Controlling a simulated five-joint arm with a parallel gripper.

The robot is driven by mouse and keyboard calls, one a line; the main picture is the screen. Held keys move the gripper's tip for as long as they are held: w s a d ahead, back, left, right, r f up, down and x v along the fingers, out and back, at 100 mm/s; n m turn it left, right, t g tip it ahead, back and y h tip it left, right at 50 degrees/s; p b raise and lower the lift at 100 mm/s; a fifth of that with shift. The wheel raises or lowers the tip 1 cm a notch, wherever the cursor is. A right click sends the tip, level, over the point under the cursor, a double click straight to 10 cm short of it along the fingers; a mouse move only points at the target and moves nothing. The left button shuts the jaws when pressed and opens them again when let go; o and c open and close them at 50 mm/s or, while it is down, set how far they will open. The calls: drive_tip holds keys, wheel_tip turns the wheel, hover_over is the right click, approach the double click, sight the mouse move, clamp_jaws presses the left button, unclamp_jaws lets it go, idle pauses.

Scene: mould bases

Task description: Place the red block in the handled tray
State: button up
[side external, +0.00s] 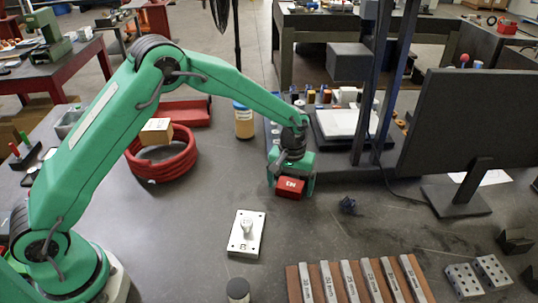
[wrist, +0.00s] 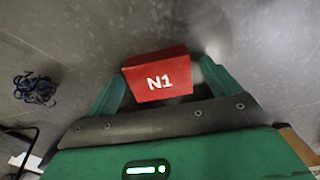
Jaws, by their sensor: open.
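The red block (side external: 290,187), marked N1, is at the low end of my arm, between the fingers of my gripper (side external: 291,183). In the wrist view the block (wrist: 157,76) sits between the two green fingers (wrist: 162,84). The jaws are open, with a small gap on the right; the left finger is close to the block's side. The block seems to rest on the dark table. A white rectangular plate with an upright knob (side external: 246,230) lies in front of the gripper, to the left; I cannot tell if it is the handled tray.
A red open tray-like piece (side external: 187,112) lies behind a red hose coil (side external: 162,160) holding a box. A jar (side external: 243,121) stands behind. A dark blue tangle (side external: 347,205) lies right of the block. A wooden board of metal bars (side external: 360,282) is in front; a monitor (side external: 470,130) stands right.

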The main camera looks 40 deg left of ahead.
sight(291, 184)
drive_tip(key=c, duration=1.3)
drive_tip(key=shift+c, duration=0.2)
drive_tip(key=shift+r, duration=0.15)
drive_tip(key=shift+r, duration=0.45)
wheel_tip(291, 184, up, 3)
drive_tip(key=shift+r, duration=0.15)
drive_tip(key=s+d+r, duration=0.6)
drive_tip(key=s+d, duration=0.2)
drive_tip(key=shift+d+r, duration=0.15)
drive_tip(key=shift+r, duration=0.15)
